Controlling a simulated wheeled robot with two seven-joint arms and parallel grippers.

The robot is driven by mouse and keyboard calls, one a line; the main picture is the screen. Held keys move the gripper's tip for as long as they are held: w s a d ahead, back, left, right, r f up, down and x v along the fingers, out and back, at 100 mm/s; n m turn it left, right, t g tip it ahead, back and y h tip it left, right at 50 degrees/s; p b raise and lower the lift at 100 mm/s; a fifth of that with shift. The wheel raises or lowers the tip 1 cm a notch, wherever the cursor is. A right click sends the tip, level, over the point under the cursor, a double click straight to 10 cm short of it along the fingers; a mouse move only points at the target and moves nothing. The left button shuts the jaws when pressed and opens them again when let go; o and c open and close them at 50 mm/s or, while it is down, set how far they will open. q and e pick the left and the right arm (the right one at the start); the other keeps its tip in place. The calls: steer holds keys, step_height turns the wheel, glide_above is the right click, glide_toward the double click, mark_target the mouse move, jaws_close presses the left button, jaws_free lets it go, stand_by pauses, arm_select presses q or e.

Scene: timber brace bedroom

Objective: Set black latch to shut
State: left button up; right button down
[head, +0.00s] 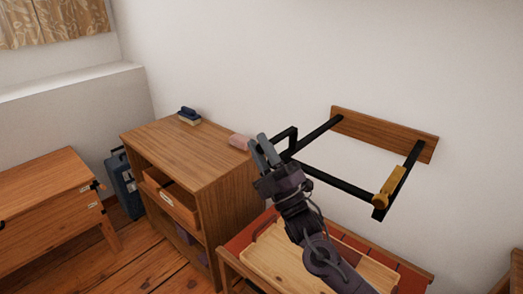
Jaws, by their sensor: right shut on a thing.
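A black frame of bars (337,182) juts out from a wooden board on the white wall. The black latch (292,139) is the bent black piece at the frame's near left corner, standing up from the bar. My right gripper (263,150) is at that corner, with its fingers pointing up and shut on the latch's near end. The fingers hide the part they hold. A yellow-brown latch (390,187) sits at the frame's right corner, apart from my gripper. My left gripper is out of view.
The wooden board (384,135) is fixed to the wall. Below the frame stands a wooden table with a tray (262,255). A wooden shelf unit (178,150) at left bears a pink item (240,142) and a dark blue item (189,113). Open space lies right of the frame.

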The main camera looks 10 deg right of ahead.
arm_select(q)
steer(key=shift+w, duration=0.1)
arm_select(e)
steer(key=shift+f, duration=0.2)
steer(key=c, duration=1.3)
jaws_free()
steer(key=shift+r, duration=0.1)
steer(key=shift+s+d+f, duration=0.15)
steer(key=shift+s+f, duration=0.05)
steer(key=shift+f, duration=0.15)
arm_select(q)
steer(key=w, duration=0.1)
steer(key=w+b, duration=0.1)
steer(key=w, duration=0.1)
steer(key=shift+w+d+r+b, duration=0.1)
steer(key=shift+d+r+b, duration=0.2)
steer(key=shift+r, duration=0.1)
arm_select(e)
steer(key=v, duration=0.7)
steer(key=shift+r, duration=0.1)
